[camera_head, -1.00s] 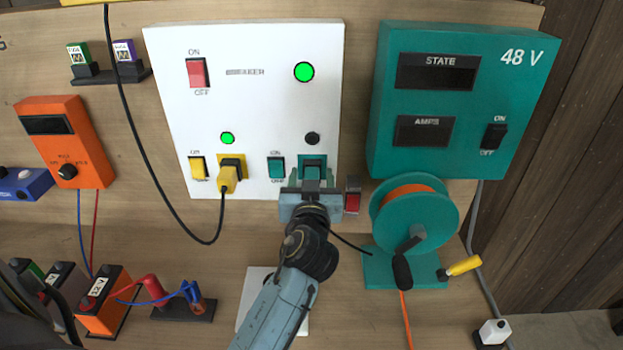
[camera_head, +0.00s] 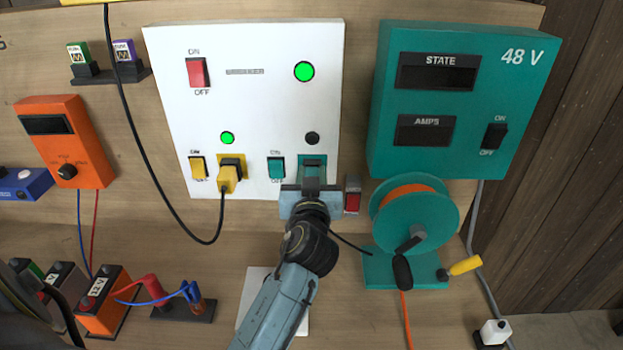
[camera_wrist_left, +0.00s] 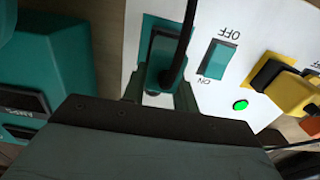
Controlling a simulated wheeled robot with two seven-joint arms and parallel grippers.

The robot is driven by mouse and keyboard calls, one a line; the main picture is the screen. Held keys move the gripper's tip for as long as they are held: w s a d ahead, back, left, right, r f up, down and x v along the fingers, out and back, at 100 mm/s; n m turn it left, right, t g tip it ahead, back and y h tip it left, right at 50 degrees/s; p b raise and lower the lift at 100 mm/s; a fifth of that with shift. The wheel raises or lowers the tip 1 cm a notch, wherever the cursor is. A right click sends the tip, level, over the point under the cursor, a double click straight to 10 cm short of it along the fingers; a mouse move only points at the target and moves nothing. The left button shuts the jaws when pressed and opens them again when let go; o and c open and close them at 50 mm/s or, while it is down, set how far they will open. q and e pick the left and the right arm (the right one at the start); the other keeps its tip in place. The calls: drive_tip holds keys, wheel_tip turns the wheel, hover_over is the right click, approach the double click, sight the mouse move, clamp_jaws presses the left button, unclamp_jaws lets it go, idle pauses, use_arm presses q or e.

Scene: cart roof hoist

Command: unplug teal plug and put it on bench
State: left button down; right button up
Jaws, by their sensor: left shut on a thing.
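The teal plug (camera_head: 312,176) is at the teal socket on the lower right of the white panel (camera_head: 260,120); whether it is fully seated cannot be told. My left gripper (camera_head: 312,184) is shut on the plug, in front of the panel. In the left wrist view the gripper (camera_wrist_left: 160,92) has a finger on each side of the teal plug (camera_wrist_left: 163,60), with its black cord running up. The teal switch (camera_head: 275,168) is just left of the plug, and the lamp above the plug is dark. The wooden bench (camera_head: 215,285) lies below. My right gripper is not in view.
A yellow plug (camera_head: 229,178) with a black cord is left of the gripper. A teal cable reel (camera_head: 415,222) stands to the right, beside a small red switch (camera_head: 353,195). Batteries (camera_head: 102,300) stand front left.

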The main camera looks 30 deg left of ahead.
use_arm(q)
drive_tip(key=shift+s+d, duration=0.1)
drive_tip(key=shift+b+v, duration=0.45)
drive_tip(key=shift+v, duration=1.75)
drive_tip(key=shift+f, duration=0.1)
